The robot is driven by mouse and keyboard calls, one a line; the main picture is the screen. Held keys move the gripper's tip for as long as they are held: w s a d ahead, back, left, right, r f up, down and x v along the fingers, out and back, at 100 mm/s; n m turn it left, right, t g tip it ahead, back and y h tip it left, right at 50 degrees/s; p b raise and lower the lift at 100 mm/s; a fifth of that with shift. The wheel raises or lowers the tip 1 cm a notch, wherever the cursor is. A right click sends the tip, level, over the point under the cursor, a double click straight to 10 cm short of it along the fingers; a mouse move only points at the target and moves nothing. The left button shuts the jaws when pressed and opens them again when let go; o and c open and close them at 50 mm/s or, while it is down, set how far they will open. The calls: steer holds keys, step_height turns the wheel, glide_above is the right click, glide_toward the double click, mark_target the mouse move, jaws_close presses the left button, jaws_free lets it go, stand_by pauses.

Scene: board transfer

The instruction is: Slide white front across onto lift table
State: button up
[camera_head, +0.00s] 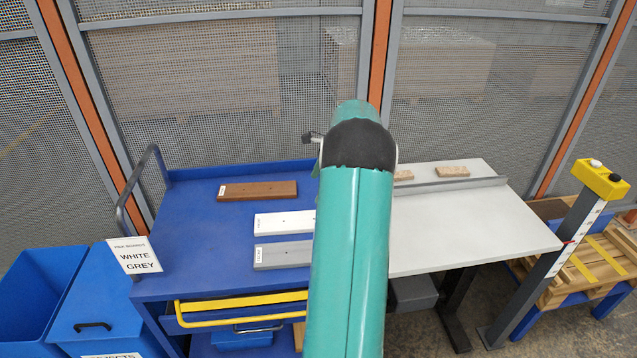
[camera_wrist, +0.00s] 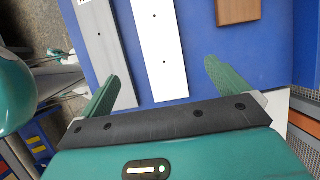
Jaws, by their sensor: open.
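The white front (camera_head: 284,222) is a flat white board with small dark holes, lying on the blue cart top (camera_head: 180,235), its right end hidden behind my arm. In the wrist view the white front (camera_wrist: 160,50) lies ahead of my gripper (camera_wrist: 160,88), between the lines of its two green fingers. The fingers are wide apart with nothing between their tips that I can see held. The lift table (camera_head: 450,220) has a pale grey top, to the right of the cart; my arm covers the border between them.
A grey board (camera_head: 282,254) lies in front of the white one and a brown board (camera_head: 257,190) behind it. The lift table bears a raised grey rail (camera_head: 450,186) and small wooden pieces (camera_head: 452,171) at its back. A yellow-topped post (camera_head: 600,180) stands at right.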

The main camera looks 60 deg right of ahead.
mark_target(300, 220)
steer(key=shift+f, duration=0.15)
steer(key=x, duration=1.3)
steer(key=shift+w+a+f, duration=0.1)
steer(key=shift+a+f, duration=0.05)
steer(key=shift+f, duration=0.1)
